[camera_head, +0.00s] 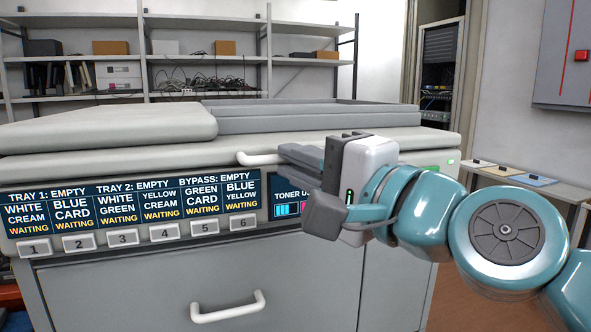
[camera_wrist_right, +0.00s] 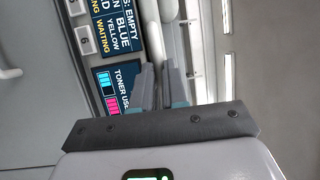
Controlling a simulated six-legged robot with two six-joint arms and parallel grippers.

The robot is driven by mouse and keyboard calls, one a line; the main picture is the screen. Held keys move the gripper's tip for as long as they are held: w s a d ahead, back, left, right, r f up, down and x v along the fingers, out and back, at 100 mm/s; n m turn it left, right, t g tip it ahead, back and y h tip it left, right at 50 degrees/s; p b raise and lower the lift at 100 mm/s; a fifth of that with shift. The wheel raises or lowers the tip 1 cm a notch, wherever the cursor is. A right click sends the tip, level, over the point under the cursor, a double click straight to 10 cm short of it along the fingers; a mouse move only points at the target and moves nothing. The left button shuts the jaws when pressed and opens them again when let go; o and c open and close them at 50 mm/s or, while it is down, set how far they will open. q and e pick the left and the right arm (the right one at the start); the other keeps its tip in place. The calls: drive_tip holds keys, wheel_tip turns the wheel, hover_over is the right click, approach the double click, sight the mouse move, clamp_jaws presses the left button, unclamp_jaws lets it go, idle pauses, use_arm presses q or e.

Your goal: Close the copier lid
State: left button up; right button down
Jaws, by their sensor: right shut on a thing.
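The copier (camera_head: 300,270) fills the left and middle of the head view. Its broad light-grey lid (camera_head: 330,146) lies flat or nearly flat along the top; I cannot tell whether a gap is left under it. A white bar handle (camera_head: 258,159) sticks out at the lid's front edge. My right gripper (camera_head: 290,153) reaches in from the right and is shut on this handle, in front of the copier. In the right wrist view my two fingers (camera_wrist_right: 160,84) are close together at the pale handle (camera_wrist_right: 150,35). My left gripper is not in view.
The tray panel (camera_head: 130,210) with numbered buttons and the toner display (camera_head: 286,197) are just below the handle. A white drawer handle (camera_head: 228,307) sticks out lower down. Shelves (camera_head: 205,58) stand behind, and a side table (camera_head: 530,185) with coloured pads is at right.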

drive_tip(key=shift+a+f+g, duration=0.25)
drive_tip(key=shift+f+g, duration=0.15)
drive_tip(key=shift+f, duration=0.4)
drive_tip(key=c, duration=1.5)
unclamp_jaws()
drive_tip(key=o, duration=0.3)
drive_tip(key=shift+d, duration=0.25)
drive_tip(key=shift+o, duration=0.2)
drive_tip(key=shift+r, duration=0.15)
drive_tip(key=v, duration=1.6)
drive_tip(key=shift+s, duration=0.2)
